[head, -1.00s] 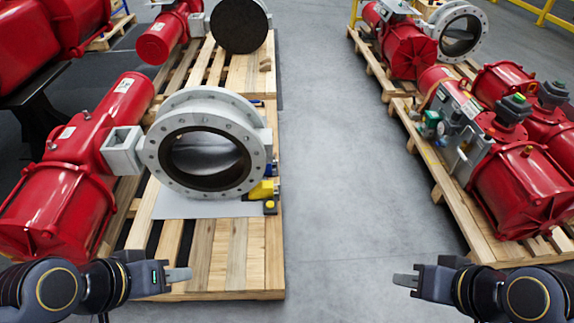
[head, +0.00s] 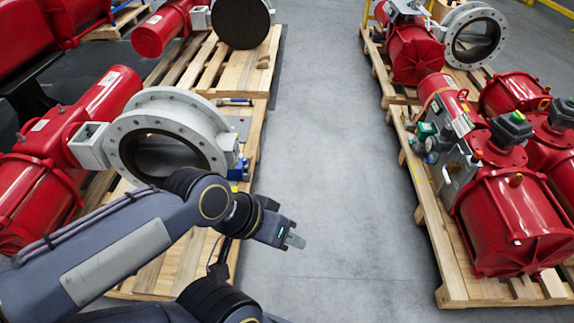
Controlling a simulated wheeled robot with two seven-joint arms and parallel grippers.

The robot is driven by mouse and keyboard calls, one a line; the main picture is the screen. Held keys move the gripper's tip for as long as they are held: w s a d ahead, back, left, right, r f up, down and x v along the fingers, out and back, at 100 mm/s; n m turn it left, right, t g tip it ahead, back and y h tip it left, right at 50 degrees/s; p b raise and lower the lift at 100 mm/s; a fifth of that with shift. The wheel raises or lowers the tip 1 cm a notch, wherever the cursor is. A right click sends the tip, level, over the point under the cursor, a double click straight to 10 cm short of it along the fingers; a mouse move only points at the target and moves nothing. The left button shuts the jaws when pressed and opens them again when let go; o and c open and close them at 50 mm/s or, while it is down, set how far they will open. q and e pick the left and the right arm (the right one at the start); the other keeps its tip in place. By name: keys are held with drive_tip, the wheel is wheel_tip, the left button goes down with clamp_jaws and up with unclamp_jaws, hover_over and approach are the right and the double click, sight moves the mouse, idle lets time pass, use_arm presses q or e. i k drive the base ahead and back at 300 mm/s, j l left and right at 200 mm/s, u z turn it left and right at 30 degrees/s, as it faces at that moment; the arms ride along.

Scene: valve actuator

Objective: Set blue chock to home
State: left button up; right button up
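A small blue block (head: 239,170), probably the blue chock, sits against the right side of the grey valve flange (head: 160,140) on the left pallet. A bit of yellow (head: 234,188) shows just below it, mostly hidden by my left arm. My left gripper (head: 293,240) is over the grey floor, right of the pallet's edge and below and to the right of the blue block, apart from it. Its fingers are seen from the side, so their opening is unclear. I see nothing held. My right gripper is out of view. The spot called home cannot be made out for sure.
A red actuator (head: 40,180) joins the valve on the left pallet (head: 257,130). A blue-ended rod (head: 235,101) lies behind the valve. Red actuators (head: 515,215) stand on the right pallet (head: 440,250). The grey aisle (head: 330,150) between is clear.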

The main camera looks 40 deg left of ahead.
sight(238, 173)
drive_tip(key=i+l+u, duration=0.15)
drive_tip(key=i+u, duration=0.15)
drive_tip(key=i, duration=0.15)
drive_tip(key=i+l+u, duration=0.35)
drive_tip(key=i+j+u, duration=0.15)
drive_tip(key=i+u, duration=0.15)
drive_tip(key=u, duration=0.2)
drive_tip(key=i+u, duration=0.35)
drive_tip(key=u, duration=0.15)
drive_tip(key=i+u, duration=0.35)
drive_tip(key=u, duration=0.15)
drive_tip(key=i+l+u, duration=0.3)
drive_tip(key=u, duration=0.15)
drive_tip(key=i+l+u, duration=0.1)
drive_tip(key=i+u, duration=0.3)
drive_tip(key=i+l+u, duration=0.25)
drive_tip(key=u, duration=0.15)
